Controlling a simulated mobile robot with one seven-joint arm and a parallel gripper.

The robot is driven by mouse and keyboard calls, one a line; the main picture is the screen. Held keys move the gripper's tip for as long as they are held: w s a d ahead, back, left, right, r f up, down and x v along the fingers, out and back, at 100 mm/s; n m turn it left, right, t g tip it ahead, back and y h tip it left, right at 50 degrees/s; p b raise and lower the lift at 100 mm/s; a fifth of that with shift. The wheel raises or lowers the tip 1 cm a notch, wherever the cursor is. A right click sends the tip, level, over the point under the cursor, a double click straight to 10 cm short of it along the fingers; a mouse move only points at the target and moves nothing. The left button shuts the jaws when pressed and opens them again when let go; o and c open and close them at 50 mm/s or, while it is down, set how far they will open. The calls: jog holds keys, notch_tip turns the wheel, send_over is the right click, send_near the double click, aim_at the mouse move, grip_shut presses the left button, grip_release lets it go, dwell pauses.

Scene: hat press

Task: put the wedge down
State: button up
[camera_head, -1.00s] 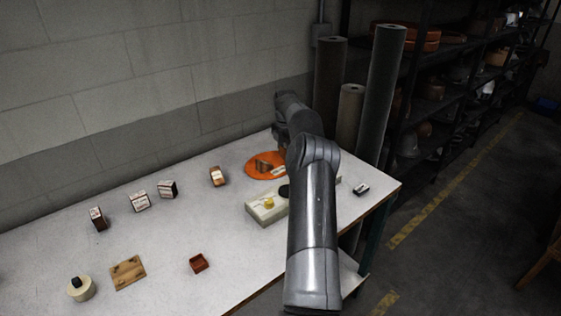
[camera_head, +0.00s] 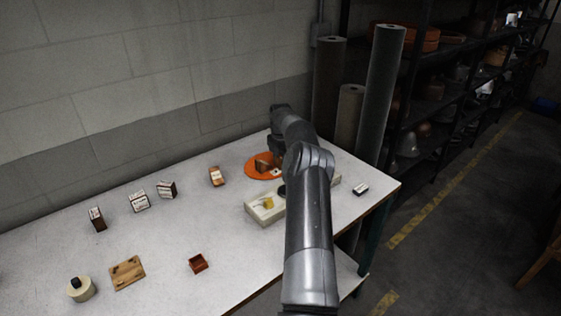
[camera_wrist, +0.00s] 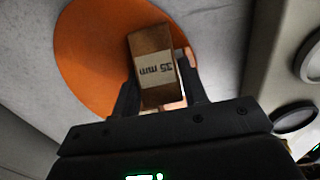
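The wedge (camera_wrist: 152,62) is a brown wooden block with a pale label reading "35 mm". In the wrist view it sits between the two dark fingers of my gripper (camera_wrist: 160,88), which appear to press on its sides. The orange disc (camera_wrist: 85,55) lies behind it. In the head view, a brown block (camera_head: 262,166) shows over the orange disc (camera_head: 254,175), low at the disc's surface; I cannot tell whether it touches. My arm hides much of the gripper there.
Several labelled blocks (camera_head: 138,201) stand to the left. A small red-brown tray (camera_head: 198,263), wooden plate (camera_head: 127,273) and round cream pot (camera_head: 80,289) lie nearer. Rolls (camera_head: 380,95) stand behind the table's right end.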

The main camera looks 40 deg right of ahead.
aim_at(280, 158)
jog(key=o, duration=0.4)
jog(key=shift+c, duration=0.2)
notch_tip(280, 158, up, 12)
jog(key=w+a+r+m, duration=0.1)
jog(key=w+a+r, duration=0.1)
jog(key=a+r, duration=0.55)
jog(key=s+a+r+m+t+h, duration=0.1)
jog(key=s+a+r+m, duration=0.35)
jog(key=a, duration=0.75)
jog(key=s+a+r+m+t+h, duration=0.1)
jog(key=s+a+r, duration=0.4)
jog(key=a+r, duration=0.65)
jog(key=s+a+m+t, duration=0.1)
jog(key=s+a+m, duration=0.2)
jog(key=s+a, duration=0.5)
jog(key=s+a+f+m+t, duration=0.1)
jog(key=s+a+f+m, duration=0.1)
jog(key=s, duration=0.6)
jog(key=s+a+f+m+y, duration=0.1)
jog(key=s+a+f+m, duration=0.2)
jog(key=s+f, duration=0.2)
jog(key=s+a+f+m+t+y, duration=0.1)
jog(key=s+a+f+m, duration=0.1)
jog(key=s, duration=0.9)
notch_tip(280, 158, down, 2)
jog(key=shift+s+a+f+m+t, duration=0.2)
jog(key=shift+a+m+t, duration=0.1)
jog(key=shift+m, duration=0.45)
